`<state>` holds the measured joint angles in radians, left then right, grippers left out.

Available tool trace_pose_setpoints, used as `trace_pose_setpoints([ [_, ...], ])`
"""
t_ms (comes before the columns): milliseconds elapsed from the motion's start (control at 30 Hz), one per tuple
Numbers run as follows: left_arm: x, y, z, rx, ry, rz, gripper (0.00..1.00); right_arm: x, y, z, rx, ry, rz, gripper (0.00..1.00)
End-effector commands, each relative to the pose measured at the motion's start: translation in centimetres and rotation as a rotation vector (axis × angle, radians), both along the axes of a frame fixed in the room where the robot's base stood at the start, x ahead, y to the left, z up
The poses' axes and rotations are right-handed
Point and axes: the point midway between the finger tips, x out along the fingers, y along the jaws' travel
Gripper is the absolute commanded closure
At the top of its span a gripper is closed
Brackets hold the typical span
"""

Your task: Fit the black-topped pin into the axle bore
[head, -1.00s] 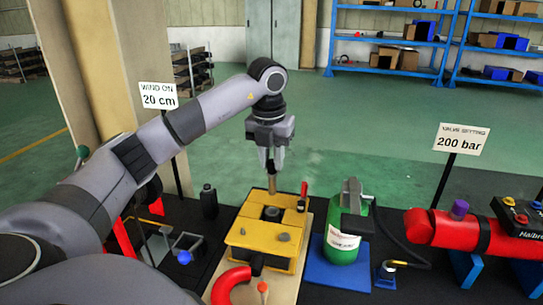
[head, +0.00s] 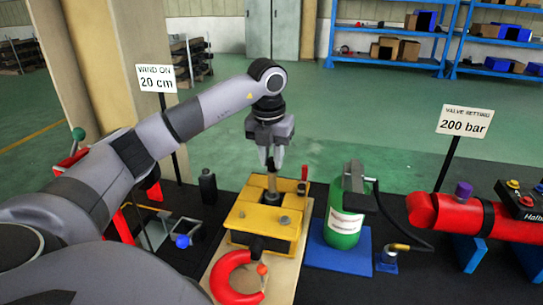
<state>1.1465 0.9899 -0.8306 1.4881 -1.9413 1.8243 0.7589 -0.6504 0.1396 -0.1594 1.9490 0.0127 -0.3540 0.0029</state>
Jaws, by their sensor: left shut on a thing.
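My left gripper (head: 271,166) points down over the yellow block and is shut on a slim pin. The pin's tan shaft (head: 272,183) shows below the fingers and looks upright; its black top cannot be made out between the jaws. The yellow block (head: 262,220) stands on a light wooden board. A dark round part (head: 271,198) sits in its top, directly under the pin, where the axle bore appears to be. The pin's lower end meets this part in the picture; I cannot tell whether it has entered. My right gripper is not in view.
A red shackle-like ring (head: 238,274) lies in front of the block. A small red-topped post (head: 303,180) stands at its back right. A green cylinder (head: 342,228) on a blue base is close on the right. A black bottle (head: 208,187) stands to the left.

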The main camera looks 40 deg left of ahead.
Motion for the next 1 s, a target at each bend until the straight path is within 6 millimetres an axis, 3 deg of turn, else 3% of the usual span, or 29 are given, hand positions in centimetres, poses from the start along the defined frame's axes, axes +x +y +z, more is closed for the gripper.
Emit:
trace_pose_setpoints([
  [1000, 0.0, 0.0, -2.0, 0.000, -0.001, 0.000, 1.00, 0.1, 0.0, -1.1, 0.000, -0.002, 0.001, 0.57],
])
